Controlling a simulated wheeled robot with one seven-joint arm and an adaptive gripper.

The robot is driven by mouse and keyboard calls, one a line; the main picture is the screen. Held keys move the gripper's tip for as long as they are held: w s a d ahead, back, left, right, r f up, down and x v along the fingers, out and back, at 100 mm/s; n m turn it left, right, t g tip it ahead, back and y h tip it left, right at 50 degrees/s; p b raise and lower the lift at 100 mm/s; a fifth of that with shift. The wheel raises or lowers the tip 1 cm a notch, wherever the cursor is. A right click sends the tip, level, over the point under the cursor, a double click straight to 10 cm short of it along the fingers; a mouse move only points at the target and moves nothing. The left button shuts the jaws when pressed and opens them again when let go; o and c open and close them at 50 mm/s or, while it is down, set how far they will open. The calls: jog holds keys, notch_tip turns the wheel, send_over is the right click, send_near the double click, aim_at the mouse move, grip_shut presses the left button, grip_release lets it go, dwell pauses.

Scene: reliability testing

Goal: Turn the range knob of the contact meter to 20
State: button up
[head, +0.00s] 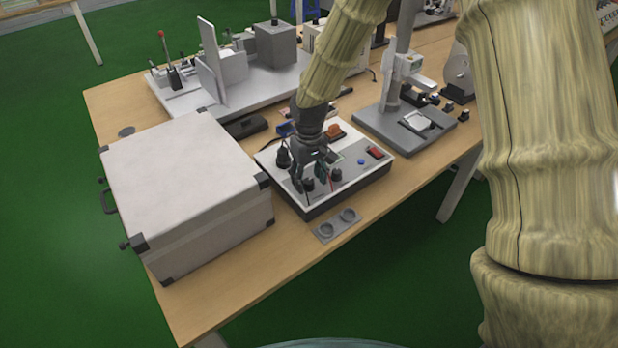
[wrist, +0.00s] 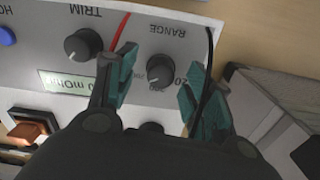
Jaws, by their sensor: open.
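The contact meter (head: 349,174) is a light grey panel box near the table's front edge. In the wrist view its panel shows upside down, with the black range knob (wrist: 160,70) under the word RANGE and the trim knob (wrist: 83,45) beside it. In the head view my gripper (head: 308,176) points down over the meter's front left part.
A display (wrist: 80,82), a red wire (wrist: 119,35) and a black wire (wrist: 207,75) are close to the fingers. A large white case (head: 180,185) stands left of the meter. A grey plate with two round recesses (head: 337,225) lies in front.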

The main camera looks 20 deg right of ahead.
jog(key=shift+f, duration=0.3)
jog(key=c, duration=1)
jog(key=shift+c, duration=0.2)
